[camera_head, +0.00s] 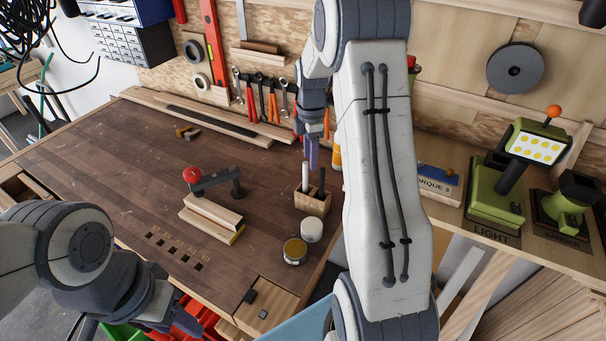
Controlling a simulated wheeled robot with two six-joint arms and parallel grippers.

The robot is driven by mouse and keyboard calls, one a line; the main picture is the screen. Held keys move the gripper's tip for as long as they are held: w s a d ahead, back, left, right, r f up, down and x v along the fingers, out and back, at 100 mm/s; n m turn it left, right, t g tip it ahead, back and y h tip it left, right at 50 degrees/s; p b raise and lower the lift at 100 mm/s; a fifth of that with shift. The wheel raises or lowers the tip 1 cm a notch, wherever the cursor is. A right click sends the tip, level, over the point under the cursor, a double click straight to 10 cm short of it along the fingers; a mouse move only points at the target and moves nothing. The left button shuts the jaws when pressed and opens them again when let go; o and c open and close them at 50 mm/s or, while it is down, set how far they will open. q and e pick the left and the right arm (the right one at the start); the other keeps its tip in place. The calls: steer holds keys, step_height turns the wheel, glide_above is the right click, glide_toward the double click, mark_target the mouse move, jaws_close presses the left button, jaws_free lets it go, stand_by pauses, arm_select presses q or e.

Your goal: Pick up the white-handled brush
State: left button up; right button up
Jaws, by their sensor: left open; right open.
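The white-handled brush (305,177) stands upright in a small wooden holder block (312,203) on the workbench, with its white handle up. A dark-handled tool (321,182) stands beside it in the same block. My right gripper (312,160) points down just above the block, close to the top of the handles. It is open, and I see no tool held in it; the exact gap to the white handle is hard to judge. My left gripper (178,318) is open and empty, low at the bench's front edge, far from the brush.
A white-lidded jar (312,229) and an amber tin (295,251) stand in front of the block. A clamp with a red knob (192,175) and wood pieces (211,218) lie to the left. Tools hang on the back wall. The bench's left part is mostly clear.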

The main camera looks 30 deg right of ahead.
mark_target(306, 180)
steer(key=f, duration=0.2)
steer(key=a+f, duration=0.1)
steer(key=f, duration=0.1)
steer(key=shift+w+f+p, duration=0.1)
steer(key=shift+w+p, duration=0.1)
steer(key=shift+p, duration=0.2)
step_height(306, 180, down, 4)
steer(key=shift+w+f+p, duration=0.1)
steer(key=shift+p, duration=0.95)
steer(key=shift+f, duration=0.55)
jaws_close()
